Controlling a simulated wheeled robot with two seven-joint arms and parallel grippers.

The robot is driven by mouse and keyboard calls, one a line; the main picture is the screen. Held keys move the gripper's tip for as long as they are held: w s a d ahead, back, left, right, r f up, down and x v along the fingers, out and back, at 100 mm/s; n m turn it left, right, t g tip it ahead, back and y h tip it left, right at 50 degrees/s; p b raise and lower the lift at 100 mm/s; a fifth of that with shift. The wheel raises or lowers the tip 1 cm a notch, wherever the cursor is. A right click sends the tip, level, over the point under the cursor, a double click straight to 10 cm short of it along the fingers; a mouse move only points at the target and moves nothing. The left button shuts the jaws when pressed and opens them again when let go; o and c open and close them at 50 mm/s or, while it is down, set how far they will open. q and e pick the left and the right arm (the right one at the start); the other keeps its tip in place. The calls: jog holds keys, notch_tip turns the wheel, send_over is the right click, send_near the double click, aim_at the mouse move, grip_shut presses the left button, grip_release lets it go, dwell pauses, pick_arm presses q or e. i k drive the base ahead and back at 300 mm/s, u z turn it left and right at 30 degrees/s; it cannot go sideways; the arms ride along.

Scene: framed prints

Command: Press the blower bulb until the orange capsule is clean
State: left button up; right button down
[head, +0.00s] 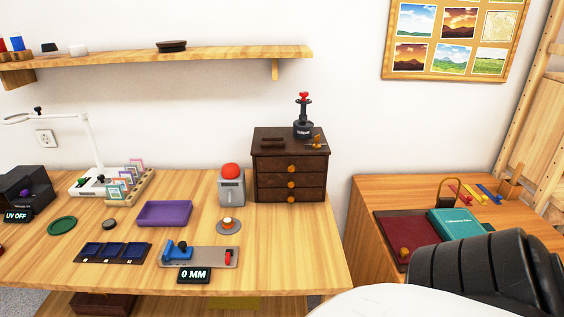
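A red rounded bulb (231,170) sits on top of a grey box-shaped stand (232,189) on the wooden workbench, just left of the dark drawer chest. It looks like the blower bulb. In front of it, a small orange capsule (228,219) rests in a pale holder on a round grey dish (229,228). The capsule is too small to tell whether dust is on it. Neither of my grippers shows in the head view.
The dark drawer chest (290,180) stands right of the bulb. A purple tray (165,213) lies to the left. A grey gauge plate (207,257) with a "0 MM" display (194,275) lies in front. Bare bench (300,240) is right of the dish.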

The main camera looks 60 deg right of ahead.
aim_at(229, 170)
jog(key=z, duration=0.85)
